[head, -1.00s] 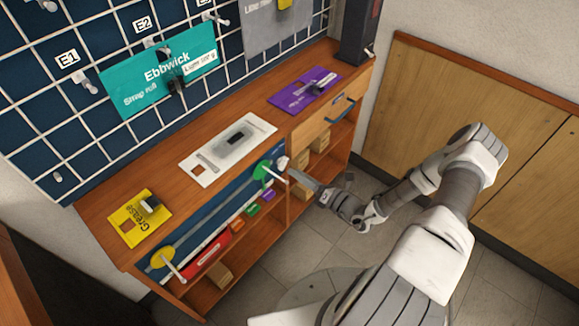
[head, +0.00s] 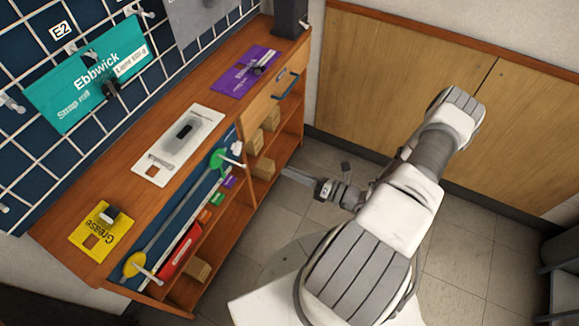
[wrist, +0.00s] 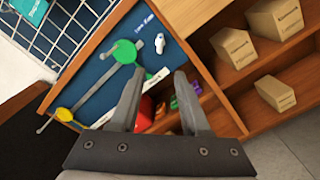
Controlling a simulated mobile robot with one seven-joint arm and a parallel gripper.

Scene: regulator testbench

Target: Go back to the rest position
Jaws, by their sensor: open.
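My gripper (wrist: 158,100) is open and empty in the wrist view, its two fingers apart in front of the workbench's front. In the head view my gripper (head: 284,172) is small, at the end of my bent arm, to the right of the bench and apart from it. The wooden workbench (head: 150,115) stands on the left. Its blue front panel carries a green round knob (head: 216,161) and a yellow round knob (head: 134,264). The green knob (wrist: 124,51) and yellow knob (wrist: 64,114) also show in the wrist view.
Small cardboard boxes (head: 264,167) stand on the open shelves. A drawer with a dark handle (head: 288,84) is at the bench's right end. Yellow, white and purple cards lie on top. A teal Ebbwick panel (head: 90,75) hangs on the grid wall. Tiled floor (head: 275,235) is free beside the bench.

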